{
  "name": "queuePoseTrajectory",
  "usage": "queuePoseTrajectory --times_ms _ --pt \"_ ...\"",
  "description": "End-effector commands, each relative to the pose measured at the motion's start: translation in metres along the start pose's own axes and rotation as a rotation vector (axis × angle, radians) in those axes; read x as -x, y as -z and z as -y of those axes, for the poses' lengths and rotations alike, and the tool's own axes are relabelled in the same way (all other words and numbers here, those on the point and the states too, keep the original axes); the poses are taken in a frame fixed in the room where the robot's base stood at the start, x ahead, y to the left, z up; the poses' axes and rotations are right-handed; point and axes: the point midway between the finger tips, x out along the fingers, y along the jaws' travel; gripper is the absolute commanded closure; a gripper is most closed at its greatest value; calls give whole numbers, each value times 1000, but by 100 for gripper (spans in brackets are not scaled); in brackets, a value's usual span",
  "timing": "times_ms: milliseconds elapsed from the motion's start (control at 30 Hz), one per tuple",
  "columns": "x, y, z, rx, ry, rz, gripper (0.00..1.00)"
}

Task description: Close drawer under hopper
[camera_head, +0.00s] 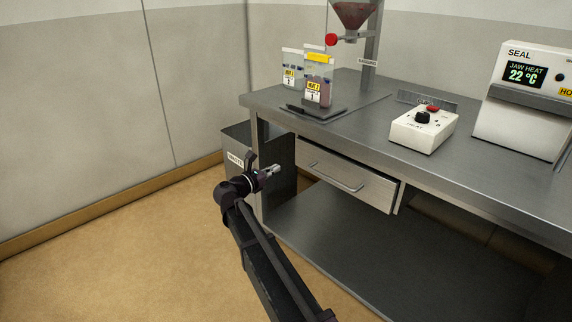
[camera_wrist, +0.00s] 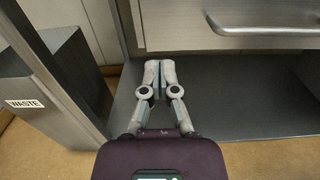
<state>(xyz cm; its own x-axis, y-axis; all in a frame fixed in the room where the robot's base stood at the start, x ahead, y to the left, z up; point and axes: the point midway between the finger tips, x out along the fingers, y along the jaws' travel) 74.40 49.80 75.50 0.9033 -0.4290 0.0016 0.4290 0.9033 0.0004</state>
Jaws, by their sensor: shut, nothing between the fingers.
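The drawer (camera_head: 345,182) under the bench has a bar handle (camera_head: 336,178) and stands out a little from the bench front. The hopper (camera_head: 354,14) is a red-brown funnel on a post above the bench, cut off by the top edge. My gripper (camera_head: 276,169) is shut and empty, to the left of the drawer in the head view. In the wrist view my gripper (camera_wrist: 159,68) points below and left of the drawer handle (camera_wrist: 268,30), in front of the bench's open lower space. The drawer front (camera_wrist: 180,22) shows at the top there. The drawer's inside is hidden.
A waste bin (camera_head: 240,140) stands at the bench's left end; its label shows in the wrist view (camera_wrist: 25,104). The bench top holds labelled bags (camera_head: 318,80), a white knob box (camera_head: 424,128) and a sealer (camera_head: 525,100). The lower shelf (camera_head: 350,255) is bare.

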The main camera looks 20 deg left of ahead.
Motion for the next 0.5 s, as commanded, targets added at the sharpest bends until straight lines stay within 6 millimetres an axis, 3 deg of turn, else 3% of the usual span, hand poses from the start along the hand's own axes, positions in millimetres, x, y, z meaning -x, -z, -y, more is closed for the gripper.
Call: queuePoseTrajectory --times_ms 200,500 --pt "26 0 1 0 0 0 100" --pt "34 0 1 0 3 0 100"
